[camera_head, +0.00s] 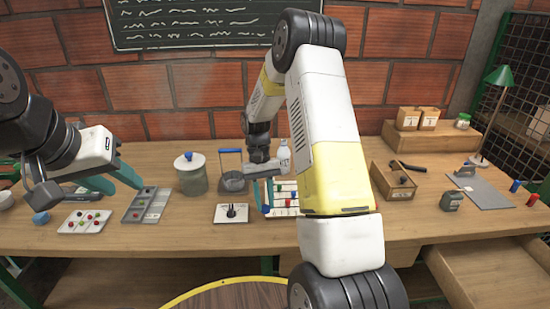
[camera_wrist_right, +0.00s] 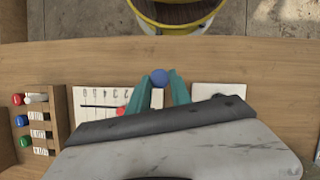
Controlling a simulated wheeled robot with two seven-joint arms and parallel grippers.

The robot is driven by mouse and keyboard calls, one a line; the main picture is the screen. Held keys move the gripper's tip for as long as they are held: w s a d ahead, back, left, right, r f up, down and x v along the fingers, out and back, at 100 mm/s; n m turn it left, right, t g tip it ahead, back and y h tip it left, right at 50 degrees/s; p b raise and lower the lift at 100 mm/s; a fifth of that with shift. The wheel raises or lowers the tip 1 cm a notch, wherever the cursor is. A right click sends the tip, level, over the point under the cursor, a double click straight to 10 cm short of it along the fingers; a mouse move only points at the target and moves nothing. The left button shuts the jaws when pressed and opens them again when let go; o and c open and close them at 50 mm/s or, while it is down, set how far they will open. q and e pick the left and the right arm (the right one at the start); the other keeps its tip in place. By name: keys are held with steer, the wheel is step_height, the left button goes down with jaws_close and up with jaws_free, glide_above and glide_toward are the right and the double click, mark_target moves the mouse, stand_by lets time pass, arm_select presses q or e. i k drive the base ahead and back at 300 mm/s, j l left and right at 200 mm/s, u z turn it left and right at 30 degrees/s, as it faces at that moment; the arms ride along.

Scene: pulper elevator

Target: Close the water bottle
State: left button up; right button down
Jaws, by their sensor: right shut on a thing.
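The water bottle (camera_head: 284,157) stands upright near the back of the bench in the head view, clear and pale. My right forearm hides part of it, and I cannot make out its mouth clearly. My right gripper (camera_head: 266,207) is in front of the bottle, apart from it, pointing down over the bench. In the right wrist view its teal fingers (camera_wrist_right: 161,84) are shut on a small round blue cap (camera_wrist_right: 160,76) at their tips. My left gripper (camera_head: 123,187) is open and empty over the left side of the bench, near a grey tray.
A lidded glass jar (camera_head: 191,176) and a blue-handled device (camera_head: 232,178) stand left of the bottle. A white card (camera_head: 231,213) lies at the front. A wooden box (camera_head: 393,186) with tools is at right.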

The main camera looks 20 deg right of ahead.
mark_target(283, 154)
steer(key=j+z, duration=0.2)
steer(key=z, duration=0.15)
steer(key=j+z, duration=0.2)
steer(key=z, duration=0.15)
steer(key=j+z, duration=0.35)
steer(key=l, duration=0.1)
